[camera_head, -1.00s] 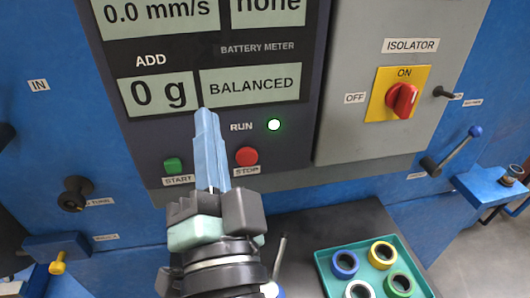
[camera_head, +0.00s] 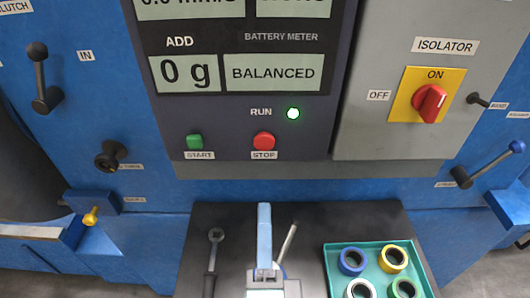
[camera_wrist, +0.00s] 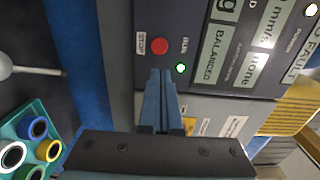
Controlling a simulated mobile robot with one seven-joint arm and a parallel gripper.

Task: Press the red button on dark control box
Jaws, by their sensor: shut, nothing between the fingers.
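The dark control box (camera_head: 240,120) has a red STOP button (camera_head: 264,141) at its lower right, with a green START button (camera_head: 195,142) to its left. A lit RUN lamp (camera_head: 293,113) is just above and right of the red button. The red button also shows in the wrist view (camera_wrist: 159,46). My gripper (camera_head: 264,206) has blue fingers, shut together and empty. In the head view its tips are below the red button, over the dark bench top. In the wrist view my gripper (camera_wrist: 159,72) points toward the panel, tips just below the button in the picture.
A grey isolator box with a red rotary switch (camera_head: 430,103) stands to the right. A teal tray (camera_head: 330,262) of coloured rings and a wrench (camera_head: 212,262) lie on the bench (camera_head: 200,220). Levers and knobs stick out from the blue cabinet at both sides.

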